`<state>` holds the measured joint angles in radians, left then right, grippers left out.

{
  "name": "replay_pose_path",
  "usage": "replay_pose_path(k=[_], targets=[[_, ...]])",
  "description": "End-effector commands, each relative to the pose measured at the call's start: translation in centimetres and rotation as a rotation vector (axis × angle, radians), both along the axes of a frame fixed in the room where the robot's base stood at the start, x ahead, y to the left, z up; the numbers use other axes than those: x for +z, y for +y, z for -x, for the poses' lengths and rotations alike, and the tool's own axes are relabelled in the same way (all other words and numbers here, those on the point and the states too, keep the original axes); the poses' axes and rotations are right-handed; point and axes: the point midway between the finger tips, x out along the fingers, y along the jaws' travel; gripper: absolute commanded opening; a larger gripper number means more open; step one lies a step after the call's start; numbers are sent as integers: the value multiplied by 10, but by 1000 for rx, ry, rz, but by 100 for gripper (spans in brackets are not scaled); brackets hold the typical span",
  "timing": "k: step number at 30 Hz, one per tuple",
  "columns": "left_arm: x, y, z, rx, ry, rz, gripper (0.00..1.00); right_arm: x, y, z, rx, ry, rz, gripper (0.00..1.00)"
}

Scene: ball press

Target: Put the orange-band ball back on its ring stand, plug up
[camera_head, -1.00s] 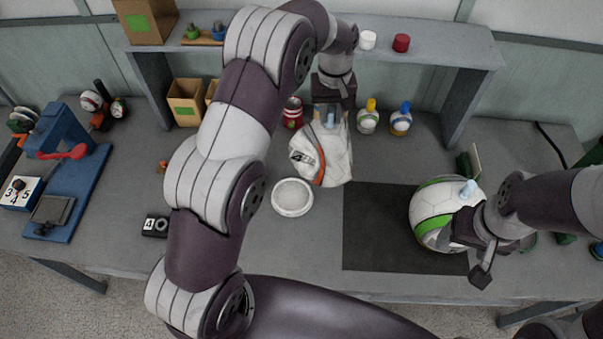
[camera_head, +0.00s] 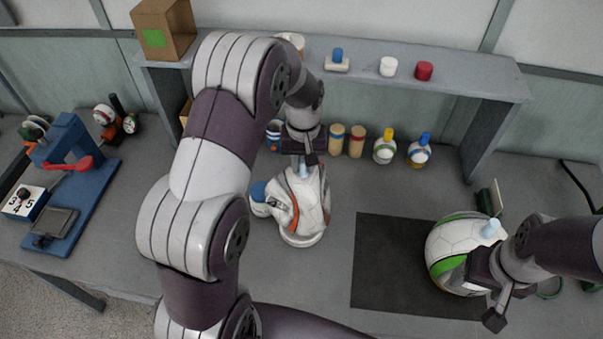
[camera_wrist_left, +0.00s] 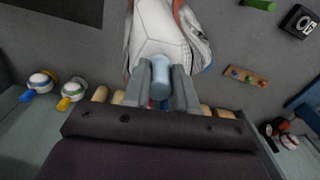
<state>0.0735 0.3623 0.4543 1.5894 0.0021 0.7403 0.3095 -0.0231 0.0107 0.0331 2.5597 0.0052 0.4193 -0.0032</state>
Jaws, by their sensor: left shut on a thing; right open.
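The white ball with the orange and black band (camera_head: 310,203) looks creased and hangs from my left gripper (camera_head: 303,163), directly over the ring stand (camera_head: 302,240). My left gripper is shut on its light-blue plug, which points up; the plug shows between the fingers in the left wrist view (camera_wrist_left: 160,76). Only the near rim of the white ring stand shows; I cannot tell whether the ball touches it. My right gripper (camera_head: 485,292) is open at the near right side of a green-and-white ball (camera_head: 455,245), whose light-blue plug points up.
The green ball sits on a dark mat (camera_head: 395,265). A blue-capped white object (camera_head: 259,195) is close left of the held ball. Small bottles (camera_head: 384,148) stand behind, under a shelf (camera_head: 450,80). A blue press (camera_head: 72,165) is at the left.

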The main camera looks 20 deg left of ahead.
Motion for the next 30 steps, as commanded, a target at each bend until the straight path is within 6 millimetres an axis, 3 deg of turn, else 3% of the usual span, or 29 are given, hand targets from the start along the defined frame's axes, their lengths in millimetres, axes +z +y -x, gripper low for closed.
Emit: replay_pose_path(k=[10,25,26,27,28,30], targets=[[-39,3,3,0,0,0,0,19,0,0,0,0,0,71],[-52,3,3,0,-1,0,0,12,0,0,0,1,0,71],[-51,3,4,0,1,0,33,12,0,0,0,1,0,71],[-51,3,4,0,1,0,46,13,0,0,0,1,0,71],[-51,3,4,0,0,0,52,13,0,0,0,1,0,71],[-51,3,4,0,0,0,52,13,0,0,0,1,0,71]])
